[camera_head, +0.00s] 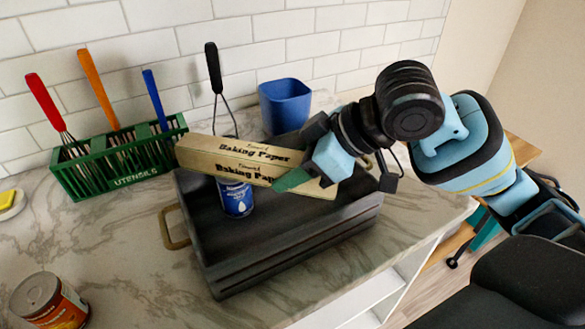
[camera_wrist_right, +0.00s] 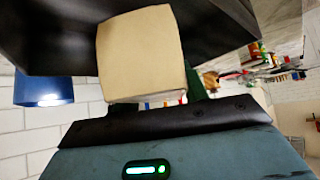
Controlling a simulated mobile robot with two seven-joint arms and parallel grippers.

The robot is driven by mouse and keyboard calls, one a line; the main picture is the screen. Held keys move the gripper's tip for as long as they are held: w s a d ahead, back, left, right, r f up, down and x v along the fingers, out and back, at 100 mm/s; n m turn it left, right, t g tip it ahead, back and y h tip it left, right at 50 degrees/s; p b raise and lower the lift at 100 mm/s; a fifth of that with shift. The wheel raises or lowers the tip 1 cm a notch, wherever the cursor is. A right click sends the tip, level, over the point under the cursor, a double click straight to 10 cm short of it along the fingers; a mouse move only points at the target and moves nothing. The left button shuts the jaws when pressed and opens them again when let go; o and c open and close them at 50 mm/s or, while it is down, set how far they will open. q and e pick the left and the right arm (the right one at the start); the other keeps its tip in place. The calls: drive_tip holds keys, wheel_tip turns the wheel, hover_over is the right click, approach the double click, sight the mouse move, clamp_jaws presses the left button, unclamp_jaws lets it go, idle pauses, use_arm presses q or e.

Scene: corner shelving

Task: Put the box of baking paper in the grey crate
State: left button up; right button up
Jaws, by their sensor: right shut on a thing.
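The long tan box of baking paper (camera_head: 222,158) is held in my right gripper (camera_head: 305,175), which is shut on it near the box's right end. The box is above the dark grey crate (camera_head: 300,254), slanting across its back part. In the right wrist view the box's pale end face (camera_wrist_right: 140,52) shows between the fingers, with the dark crate (camera_wrist_right: 55,35) beyond. The crate has brass-coloured handles, and a blue container (camera_head: 235,200) stands in it, partly hidden by the box. My left gripper is not in view.
A green utensil rack (camera_head: 120,158) stands at the back left. A can (camera_head: 48,302) stands at the front left.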

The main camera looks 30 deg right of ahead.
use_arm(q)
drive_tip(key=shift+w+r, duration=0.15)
use_arm(e)
drive_tip(key=shift+f, duration=0.7)
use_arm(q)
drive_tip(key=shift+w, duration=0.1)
use_arm(e)
drive_tip(key=o, duration=1.1)
drive_tip(key=shift+o, duration=0.2)
drive_tip(key=shift+r, duration=0.25)
use_arm(q)
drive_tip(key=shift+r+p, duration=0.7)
drive_tip(key=shift+p, duration=0.1)
use_arm(e)
drive_tip(key=v, duration=1.2)
drive_tip(key=shift+r, duration=0.4)
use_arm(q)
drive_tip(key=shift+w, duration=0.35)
